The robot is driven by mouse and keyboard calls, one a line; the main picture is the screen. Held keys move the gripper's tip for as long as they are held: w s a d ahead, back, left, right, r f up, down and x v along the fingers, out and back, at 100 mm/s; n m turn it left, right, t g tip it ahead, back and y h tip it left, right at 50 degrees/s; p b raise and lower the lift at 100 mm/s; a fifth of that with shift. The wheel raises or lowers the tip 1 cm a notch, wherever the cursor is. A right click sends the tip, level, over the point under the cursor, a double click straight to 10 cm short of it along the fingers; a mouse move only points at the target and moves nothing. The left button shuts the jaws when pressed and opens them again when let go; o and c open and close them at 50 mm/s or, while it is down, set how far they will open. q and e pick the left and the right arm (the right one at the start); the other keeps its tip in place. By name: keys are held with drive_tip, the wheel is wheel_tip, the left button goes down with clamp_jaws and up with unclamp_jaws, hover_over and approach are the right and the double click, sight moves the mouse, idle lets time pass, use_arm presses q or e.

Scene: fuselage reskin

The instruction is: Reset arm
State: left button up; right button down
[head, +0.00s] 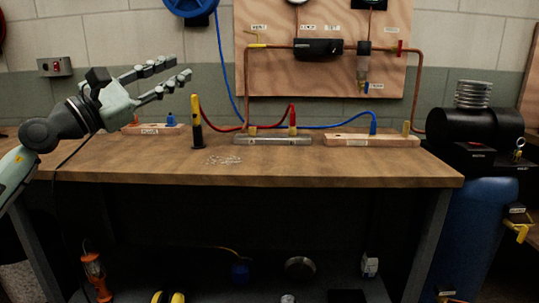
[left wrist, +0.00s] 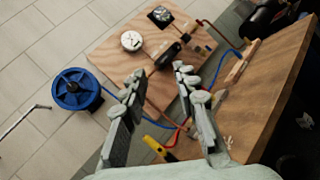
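My left gripper (head: 180,71) is raised over the left end of the workbench in the head view. Its two grey fingers point right and stand apart with nothing between them. In the left wrist view the same gripper (left wrist: 157,72) shows its fingers spread wide, with the bench and plywood panel beyond them. My right arm and right gripper show in neither view.
The wooden workbench (head: 330,170) holds a black-and-yellow tool (head: 197,125), red and blue hoses, and wooden blocks (head: 372,140). Behind is a plywood panel (head: 270,75) with copper pipes. A blue reel (head: 190,5) hangs above; a blue tank (head: 482,235) stands right.

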use_arm(q)
drive_tip(key=s+a+f+m+y, duration=0.1)
drive_tip(key=a+f+m+y, duration=0.4)
drive_tip(key=f+m, duration=0.65)
drive_tip(key=s+a+f+m+t+y, duration=0.1)
drive_tip(key=a+f+m+y, duration=0.3)
drive_tip(key=f+m+y, duration=0.55)
drive_tip(key=a+f+m+y, duration=0.4)
drive_tip(key=f+m, duration=0.8)
drive_tip(key=f, duration=0.3)
drive_tip(key=s+f+n+g, duration=0.4)
drive_tip(key=s+f, duration=0.3)
drive_tip(key=f, duration=0.4)
drive_tip(key=s+f+n+g, duration=0.35)
drive_tip(key=s+f, duration=0.35)
drive_tip(key=f, duration=0.3)
drive_tip(key=s+d+f+n+g+h, duration=0.1)
drive_tip(key=s+d+f+n+g, duration=0.1)
drive_tip(key=s+f, duration=0.4)
drive_tip(key=s+d+f+n+g+h, duration=0.1)
drive_tip(key=s+f+g, duration=0.3)
drive_tip(key=s, duration=0.8)
wheel_tip(320, 180, down, 2)
drive_tip(key=shift+d+n+g, duration=0.35)
drive_tip(key=shift+d+n, duration=0.2)
drive_tip(key=shift+d, duration=0.3)
drive_tip(key=shift+h, duration=0.25)
